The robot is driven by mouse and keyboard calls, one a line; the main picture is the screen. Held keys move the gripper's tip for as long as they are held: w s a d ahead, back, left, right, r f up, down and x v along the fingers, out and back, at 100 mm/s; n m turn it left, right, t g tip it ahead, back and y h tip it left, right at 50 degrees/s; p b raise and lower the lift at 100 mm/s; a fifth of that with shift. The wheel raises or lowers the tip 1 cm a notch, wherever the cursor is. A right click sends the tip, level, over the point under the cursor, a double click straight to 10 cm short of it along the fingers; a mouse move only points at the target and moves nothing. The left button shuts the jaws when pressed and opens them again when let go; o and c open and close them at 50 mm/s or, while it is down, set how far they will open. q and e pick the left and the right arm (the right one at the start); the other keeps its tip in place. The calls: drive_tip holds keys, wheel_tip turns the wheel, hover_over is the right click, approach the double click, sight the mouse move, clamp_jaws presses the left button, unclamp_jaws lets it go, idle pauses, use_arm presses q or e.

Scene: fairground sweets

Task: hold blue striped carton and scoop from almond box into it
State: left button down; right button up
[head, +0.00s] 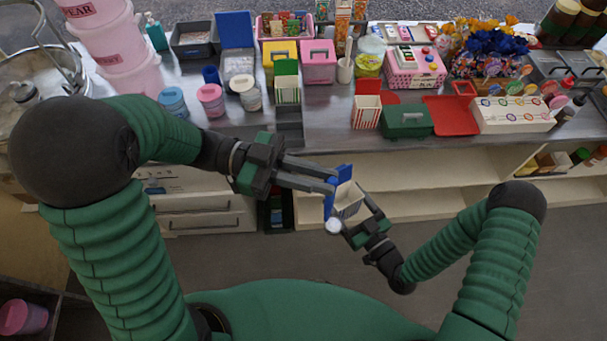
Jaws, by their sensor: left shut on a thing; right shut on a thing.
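A blue striped carton (349,200) with a raised blue flap is in front of the counter, in the middle of the head view. My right gripper (358,216) is shut on it from below right. My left gripper (332,183) is shut on a blue handle, apparently a scoop (331,204), just left of the carton. A whitish round end (333,225) shows below the handle; whether it holds anything is unclear. An open bin with a blue lid (235,29) and pale contents stands at the back of the counter; I cannot tell which box holds almonds.
Yellow (281,52), pink (318,62), green (405,121) and red (450,116) boxes stand on the metal counter (330,127). Several jars and a red striped carton (366,111) stand near its front edge. Open shelves (440,168) are below.

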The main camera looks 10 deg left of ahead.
sight(332, 200)
use_arm(q)
drive_tip(key=w+d+f+n+t, duration=0.2)
drive_tip(key=w+t, duration=0.1)
drive_tip(key=w, duration=1)
use_arm(e)
drive_tip(key=shift+w, duration=0.1)
use_arm(q)
drive_tip(key=s+f+m, duration=0.4)
drive_tip(key=s, duration=0.1)
drive_tip(key=s+f+m, duration=0.4)
drive_tip(key=s+m, duration=0.1)
drive_tip(key=s, duration=0.1)
drive_tip(key=s+d+f+m, duration=0.1)
drive_tip(key=s+f+m, duration=0.3)
drive_tip(key=s+m, duration=0.1)
drive_tip(key=shift+s, duration=0.4)
